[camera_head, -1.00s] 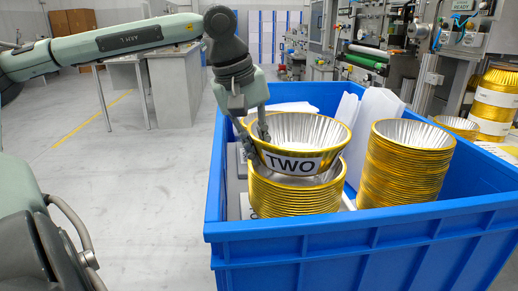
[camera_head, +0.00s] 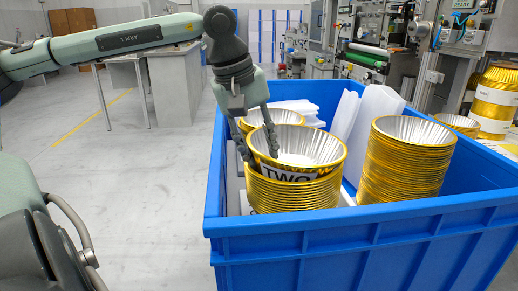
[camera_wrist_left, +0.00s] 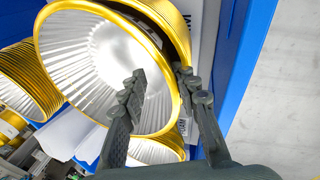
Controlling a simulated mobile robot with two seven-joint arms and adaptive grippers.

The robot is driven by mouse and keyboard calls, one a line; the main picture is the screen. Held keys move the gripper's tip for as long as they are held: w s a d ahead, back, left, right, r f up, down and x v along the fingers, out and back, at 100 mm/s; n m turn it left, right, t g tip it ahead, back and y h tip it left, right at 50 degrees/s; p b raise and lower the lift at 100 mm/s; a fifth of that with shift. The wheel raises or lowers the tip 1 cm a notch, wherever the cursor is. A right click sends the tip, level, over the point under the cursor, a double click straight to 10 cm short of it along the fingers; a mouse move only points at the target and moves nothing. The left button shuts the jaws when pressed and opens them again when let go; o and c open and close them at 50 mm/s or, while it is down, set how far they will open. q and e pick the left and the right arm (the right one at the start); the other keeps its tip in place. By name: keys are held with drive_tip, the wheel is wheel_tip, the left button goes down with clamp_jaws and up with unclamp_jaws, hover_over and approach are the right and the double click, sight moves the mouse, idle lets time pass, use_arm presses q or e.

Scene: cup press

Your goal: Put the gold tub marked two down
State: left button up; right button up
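The gold tub marked TWO (camera_head: 312,146) sits in the top of the front-left stack of gold tubs (camera_head: 294,194) in the blue crate. The stack's rim hides the lower part of its label (camera_head: 288,173). My left gripper (camera_head: 262,158) straddles the tub's left rim, one finger inside and one outside. In the left wrist view, the fingers (camera_wrist_left: 160,75) stand apart around the rim of the tub (camera_wrist_left: 75,60), with a gap beside the inner finger, so the gripper looks open. My right gripper is not in view.
The blue crate (camera_head: 365,238) has high walls close around the stacks. Another tall gold stack (camera_head: 405,165) stands to the right, and a further gold tub (camera_head: 275,116) is behind. White sheets (camera_head: 378,110) stand at the back. Grey floor (camera_head: 130,200) left of the crate is clear.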

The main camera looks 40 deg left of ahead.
use_arm(q)
drive_tip(key=shift+r, duration=0.25)
drive_tip(key=shift+p+v, duration=0.55)
drive_tip(key=shift+v, duration=0.55)
drive_tip(key=v, duration=1)
drive_tip(key=shift+r+p, duration=0.25)
drive_tip(key=shift+p, duration=0.15)
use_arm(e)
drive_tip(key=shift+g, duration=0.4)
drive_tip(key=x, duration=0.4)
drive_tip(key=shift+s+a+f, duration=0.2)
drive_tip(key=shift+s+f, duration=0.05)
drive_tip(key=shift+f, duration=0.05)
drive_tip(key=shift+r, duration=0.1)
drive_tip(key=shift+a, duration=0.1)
